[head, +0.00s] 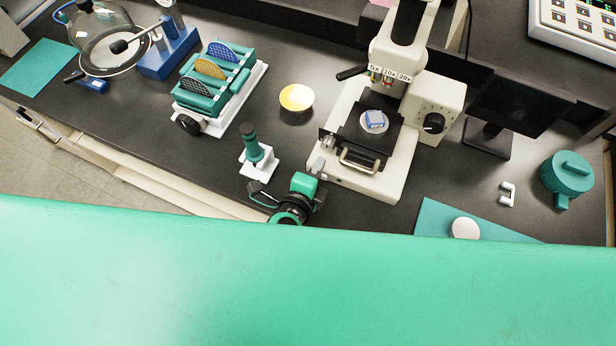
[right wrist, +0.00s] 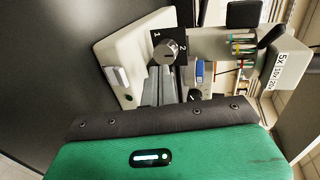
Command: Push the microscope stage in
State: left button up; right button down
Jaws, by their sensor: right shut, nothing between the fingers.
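The microscope (head: 432,92) is cream-white, with objectives marked 5x, 10x and 20x. Its black stage (head: 394,143) lies over the base and carries a silver bar handle (head: 358,162) at its front edge. A blue sample (head: 375,119) sits on a pale round disc on the stage. My right gripper (head: 318,168), green and black, is shut and empty, just left of the microscope's front left corner, apart from the handle. In the right wrist view, a knob (right wrist: 166,50) beside a plate marked 1 and 2 shows; my gripper's body hides the lower part. My left gripper is not in view.
A small green-and-white stand (head: 252,150) is left of my right gripper. A monitor (head: 513,108), teal mat (head: 440,215) and green lidded pot (head: 567,175) are on the right.

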aim_at(331, 140)
jog(key=shift+w+d+r, duration=0.2)
jog(key=shift+w+r, duration=0.05)
jog(key=shift+w, duration=0.4)
jog(key=shift+w+d+p, duration=0.15)
jog(key=shift+w+p, duration=0.2)
jog(key=shift+p, duration=0.05)
jog(key=shift+w+d+f, duration=0.1)
jog(key=shift+w+f, duration=0.05)
jog(key=shift+w, duration=0.3)
jog(key=shift+w+d, duration=0.25)
jog(key=shift+w, duration=0.5)
jog(key=shift+w+d, duration=0.25)
jog(key=shift+w, duration=0.5)
jog(key=shift+w+d, duration=0.25)
jog(key=shift+w, duration=0.5)
pick_arm(q)
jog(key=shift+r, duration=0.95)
jog(key=shift+p, duration=0.3)
pick_arm(e)
jog(key=shift+s, duration=0.1)
